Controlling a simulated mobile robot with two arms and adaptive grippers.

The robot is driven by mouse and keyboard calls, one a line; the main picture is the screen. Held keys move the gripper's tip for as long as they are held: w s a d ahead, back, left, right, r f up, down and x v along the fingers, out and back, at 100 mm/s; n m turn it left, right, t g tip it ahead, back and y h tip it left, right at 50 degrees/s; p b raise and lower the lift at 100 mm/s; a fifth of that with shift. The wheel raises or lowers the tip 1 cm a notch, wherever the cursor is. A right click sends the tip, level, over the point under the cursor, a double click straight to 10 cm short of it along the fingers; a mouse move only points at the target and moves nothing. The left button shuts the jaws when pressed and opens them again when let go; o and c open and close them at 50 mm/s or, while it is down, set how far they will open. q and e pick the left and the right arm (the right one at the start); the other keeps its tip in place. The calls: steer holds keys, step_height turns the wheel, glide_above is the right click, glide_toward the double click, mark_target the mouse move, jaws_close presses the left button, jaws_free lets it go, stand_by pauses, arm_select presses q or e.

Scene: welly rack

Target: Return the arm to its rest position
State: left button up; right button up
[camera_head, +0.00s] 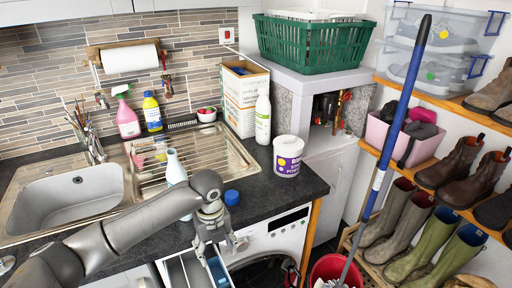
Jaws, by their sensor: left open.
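My left arm (130,222) comes in from the left and reaches over the front edge of the dark worktop. Its left gripper (220,252) points down, open, with nothing seen between its fingers. It is over or beside the open detergent drawer (176,272) of the white washing machine (283,238); I cannot tell whether it touches the drawer. My right gripper is not in view.
A blue cap (231,197) lies on the worktop close to the gripper. A white tub (288,156) stands further right. A blue-handled mop (390,130) leans over a red bucket (335,270). Boots fill the rack (440,100) at right. The sink (70,195) is at left.

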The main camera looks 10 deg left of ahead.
arm_select(q)
steer(key=s+d+f+n+t+h, duration=0.1)
steer(key=s+d+f+n+h, duration=0.15)
steer(key=s+d+n, duration=0.35)
steer(key=s+d+f+n+t+h, duration=0.1)
steer(key=s+d+f+n, duration=0.35)
steer(key=s, duration=0.25)
steer(key=s+a+n+t+y, duration=0.2)
steer(key=s+a+n+y, duration=0.1)
steer(key=s+a+n, duration=1.25)
step_height(320, 180, down, 25)
steer(key=w+d+n+g, duration=0.1)
steer(key=w+d+g, duration=0.1)
steer(key=s+a+f+g+b, duration=0.1)
steer(key=s+a+f, duration=0.2)
steer(key=s+f, duration=1.4)
steer(key=shift+s+a+f, duration=0.2)
steer(key=shift+s+f, duration=0.2)
steer(key=shift+f, duration=0.45)
